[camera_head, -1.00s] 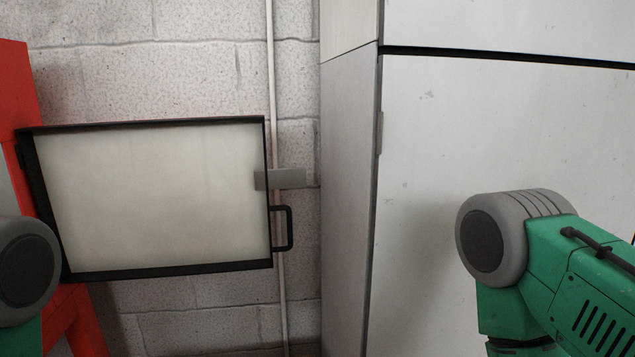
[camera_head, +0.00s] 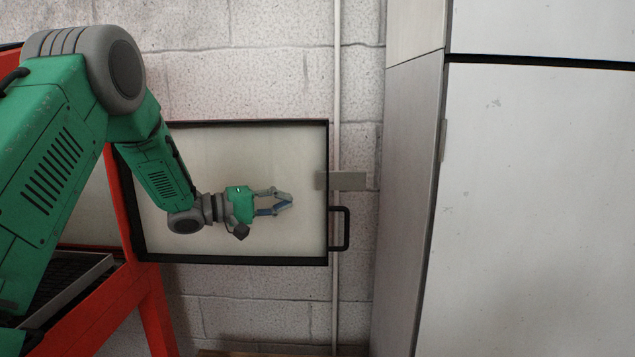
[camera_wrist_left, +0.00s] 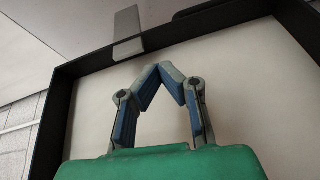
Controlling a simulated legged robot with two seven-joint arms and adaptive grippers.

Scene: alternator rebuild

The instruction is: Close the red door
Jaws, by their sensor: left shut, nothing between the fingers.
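The door (camera_head: 290,150) stands open, swung out from the red cabinet (camera_head: 120,215) at the left. The face I see is a pale panel in a black frame, with a black handle (camera_head: 346,228) on its right edge. My left gripper (camera_head: 288,200) is in front of the pale panel, left of the handle. Its fingertips meet with nothing between them. In the left wrist view the shut fingertips (camera_wrist_left: 170,66) show against the pale panel (camera_wrist_left: 240,70) and its black frame (camera_wrist_left: 55,120). I cannot tell whether they touch the panel. My right gripper is not in view.
A grey plate (camera_head: 348,181) shows beside the door's right edge. A tall white cabinet (camera_head: 540,200) fills the right side. A block wall (camera_head: 270,60) with a vertical pipe (camera_head: 337,80) is behind. A dark tray (camera_head: 75,280) sits inside the red cabinet.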

